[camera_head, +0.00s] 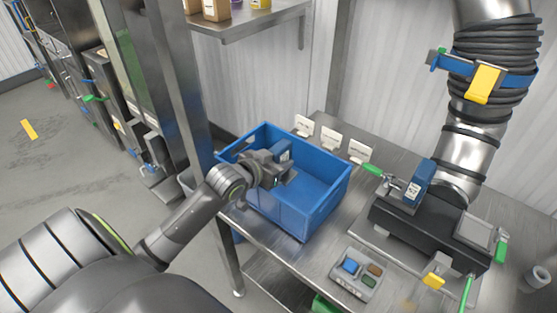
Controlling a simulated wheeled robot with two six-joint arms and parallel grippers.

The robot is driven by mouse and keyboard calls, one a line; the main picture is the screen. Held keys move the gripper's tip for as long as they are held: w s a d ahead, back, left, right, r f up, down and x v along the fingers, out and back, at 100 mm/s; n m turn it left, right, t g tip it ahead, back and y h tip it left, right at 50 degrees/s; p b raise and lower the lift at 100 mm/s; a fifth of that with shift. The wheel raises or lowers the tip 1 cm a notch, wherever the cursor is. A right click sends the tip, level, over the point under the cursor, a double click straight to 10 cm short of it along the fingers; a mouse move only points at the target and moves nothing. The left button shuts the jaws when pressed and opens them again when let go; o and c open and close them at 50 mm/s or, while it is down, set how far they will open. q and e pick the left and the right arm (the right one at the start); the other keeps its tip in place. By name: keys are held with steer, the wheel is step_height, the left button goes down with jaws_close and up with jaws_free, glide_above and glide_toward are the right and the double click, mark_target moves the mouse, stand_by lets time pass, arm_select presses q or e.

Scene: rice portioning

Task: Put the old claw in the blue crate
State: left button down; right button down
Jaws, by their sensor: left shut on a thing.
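My left gripper (268,167) reaches in from the left and is shut on the old claw (283,152), a small grey part with a blue block on top. It holds the claw over the left half of the blue crate (325,202). I cannot tell whether the claw touches the crate. The crate is an open box on the metal table, and the part of its floor that shows is bare. The gripper hides part of the crate's left side and of the claw. My right gripper is not in view.
A dark machine (395,223) with a blue block and green levers stands right of the crate, under a thick ribbed duct (476,130). A small grey tray (352,287) with coloured pieces lies in front. White label cards (330,137) stand behind the crate. A metal post rises to its left.

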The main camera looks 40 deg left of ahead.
arm_select(q)
steer(key=shift+s+f, duration=0.1)
steer(key=shift+f, duration=0.15)
steer(key=c, duration=1)
jaws_free()
steer(key=shift+s+f, duration=0.1)
steer(key=shift+f, duration=0.05)
steer(key=shift+c, duration=0.2)
steer(key=shift+o, duration=0.2)
steer(key=shift+f, duration=0.1)
steer(key=shift+r, duration=0.45)
steer(key=shift+s+r, duration=0.15)
steer(key=shift+r, duration=0.1)
steer(key=d+v, duration=0.1)
steer(key=v, duration=1)
steer(key=shift+s+a+r+p, duration=0.15)
steer(key=shift+a+r+p, duration=0.25)
steer(key=shift+a+r, duration=0.1)
steer(key=shift+f, duration=0.1)
